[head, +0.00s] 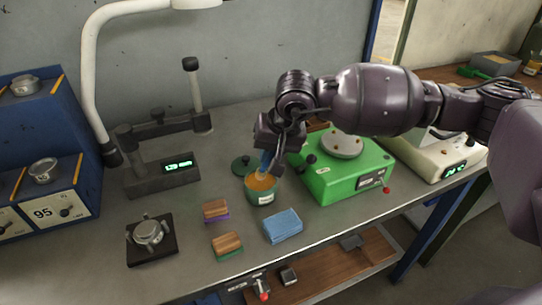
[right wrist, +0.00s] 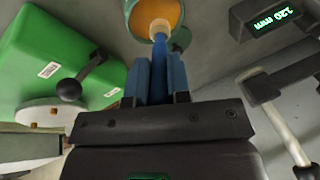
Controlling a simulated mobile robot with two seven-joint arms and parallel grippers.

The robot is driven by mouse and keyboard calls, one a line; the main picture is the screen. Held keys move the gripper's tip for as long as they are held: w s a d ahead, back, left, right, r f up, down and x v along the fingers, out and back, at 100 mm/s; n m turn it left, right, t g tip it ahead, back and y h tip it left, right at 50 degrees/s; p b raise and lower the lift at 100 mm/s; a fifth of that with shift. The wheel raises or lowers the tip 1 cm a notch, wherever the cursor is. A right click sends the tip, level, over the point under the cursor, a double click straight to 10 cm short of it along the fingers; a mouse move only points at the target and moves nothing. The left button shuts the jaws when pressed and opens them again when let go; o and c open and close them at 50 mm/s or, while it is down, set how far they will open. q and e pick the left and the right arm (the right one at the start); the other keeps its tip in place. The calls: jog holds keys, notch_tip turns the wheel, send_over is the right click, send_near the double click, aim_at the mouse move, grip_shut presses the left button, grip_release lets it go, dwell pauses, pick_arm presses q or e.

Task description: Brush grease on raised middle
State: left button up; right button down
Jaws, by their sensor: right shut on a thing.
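My right gripper (head: 268,150) is shut on the handle of a blue brush (right wrist: 159,62). The brush points down, and its pale bristle end is at the mouth of a green tin (head: 261,197) of orange grease (head: 261,183). In the right wrist view the bristles overlap the grease (right wrist: 155,12); how deep they go is unclear. A round metal part (head: 149,233) with a raised middle sits on a black square base (head: 166,254) at the front left, well apart from the brush. My left gripper is not in view.
A green lid (head: 243,165) lies behind the tin. Two wood-backed brushes (head: 216,209) (head: 227,243) and a folded blue cloth (head: 282,226) lie in front. A green machine (head: 340,180) stands right, a gauge reading 120 mm (head: 165,172) left. Blue shelves (head: 35,130) hold metal parts.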

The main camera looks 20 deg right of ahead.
jog(key=shift+r+p, duration=0.55)
jog(key=shift+r, duration=2)
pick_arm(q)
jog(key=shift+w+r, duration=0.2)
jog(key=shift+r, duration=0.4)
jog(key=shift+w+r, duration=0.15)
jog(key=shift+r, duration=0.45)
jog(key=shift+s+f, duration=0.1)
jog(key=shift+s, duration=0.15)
